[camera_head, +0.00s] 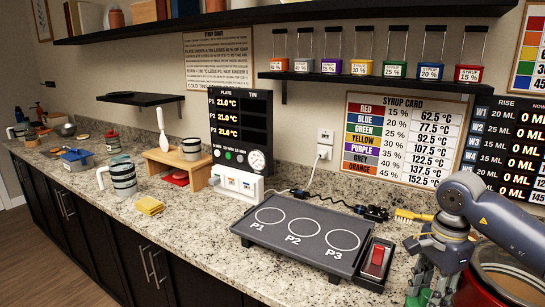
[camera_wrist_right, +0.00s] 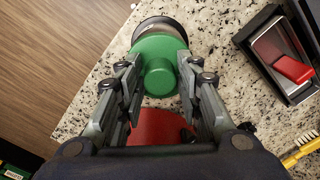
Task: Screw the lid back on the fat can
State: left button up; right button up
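My right gripper (camera_head: 432,284) is low at the right front of the counter in the head view. In the right wrist view its fingers (camera_wrist_right: 159,88) stand on both sides of a green, round, knob-like piece (camera_wrist_right: 158,68) with a dark and pale rim beyond it. Whether the pads press on it, I cannot tell. A bit of green also shows below the fingers in the head view. A large red vessel (camera_head: 478,292) stands beside the gripper, and red shows under the gripper in the wrist view. Which of these is the fat can is unclear. My left gripper is out of view.
A dark hot plate (camera_head: 300,232) and a red switch box (camera_head: 376,260) lie left of my right gripper. A yellow brush (camera_head: 414,215) is behind.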

grip_shut()
jog(key=m, duration=0.4)
jog(key=shift+m, duration=0.4)
jog(key=shift+p, duration=0.3)
jog(key=shift+m, duration=2.3)
jog(key=m+p, duration=0.1)
jog(key=m, duration=0.3)
